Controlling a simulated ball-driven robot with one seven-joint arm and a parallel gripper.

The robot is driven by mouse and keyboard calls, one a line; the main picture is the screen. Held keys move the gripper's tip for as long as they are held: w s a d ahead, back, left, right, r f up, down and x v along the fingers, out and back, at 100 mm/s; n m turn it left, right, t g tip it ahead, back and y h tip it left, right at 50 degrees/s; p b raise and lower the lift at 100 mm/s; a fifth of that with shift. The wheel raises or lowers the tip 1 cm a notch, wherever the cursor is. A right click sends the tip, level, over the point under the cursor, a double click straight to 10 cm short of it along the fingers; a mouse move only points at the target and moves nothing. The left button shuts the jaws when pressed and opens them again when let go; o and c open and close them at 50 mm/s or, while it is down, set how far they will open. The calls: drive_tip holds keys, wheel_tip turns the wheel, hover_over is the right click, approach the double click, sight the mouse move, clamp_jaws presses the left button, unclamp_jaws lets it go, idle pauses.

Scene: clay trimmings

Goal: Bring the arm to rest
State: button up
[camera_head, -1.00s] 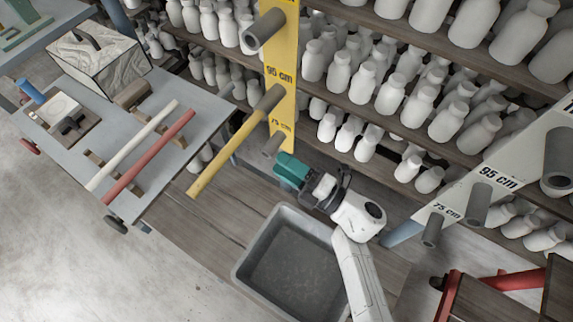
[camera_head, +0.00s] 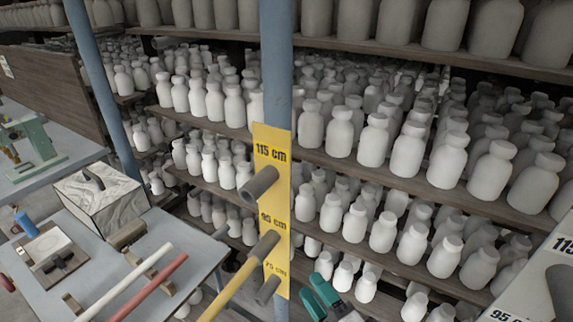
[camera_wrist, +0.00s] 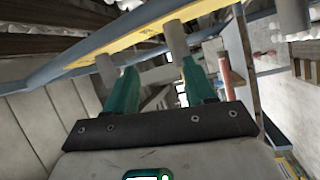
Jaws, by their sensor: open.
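My gripper (camera_head: 325,295) shows at the bottom edge of the head view, its teal fingers apart with nothing between them. It is just right of the yellow height board (camera_head: 272,205) and in front of the lower shelf. In the wrist view my gripper (camera_wrist: 160,90) is also open and empty, its two teal fingers spread. The rest of my arm is below the head view's frame.
Shelves of white bottles (camera_head: 407,153) fill the back. A yellow rod (camera_head: 238,281) rests on a peg of the board. A second board (camera_head: 535,285) is at right. A grey table (camera_head: 70,290) at left holds a marbled block (camera_head: 98,202) and white and red rods.

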drive_tip(key=s+d+f+m+g+h, duration=0.2)
drive_tip(key=s+d+f+m+h, duration=0.1)
drive_tip(key=d+m+h, duration=0.5)
drive_tip(key=s+d+f+m+g+h, duration=0.25)
drive_tip(key=d+m+h, duration=0.25)
drive_tip(key=d+m, duration=0.45)
drive_tip(key=s+d+f+m+g+y, duration=0.1)
drive_tip(key=s+g, duration=0.4)
drive_tip(key=s, duration=0.7)
drive_tip(key=s+d+f+m+g+y, duration=0.1)
drive_tip(key=s+g, duration=0.5)
drive_tip(key=s, duration=0.6)
drive_tip(key=d+f+m, duration=0.1)
drive_tip(key=f+m, duration=0.1)
drive_tip(key=shift+s+d+m, duration=0.3)
drive_tip(key=shift+s+m, duration=0.05)
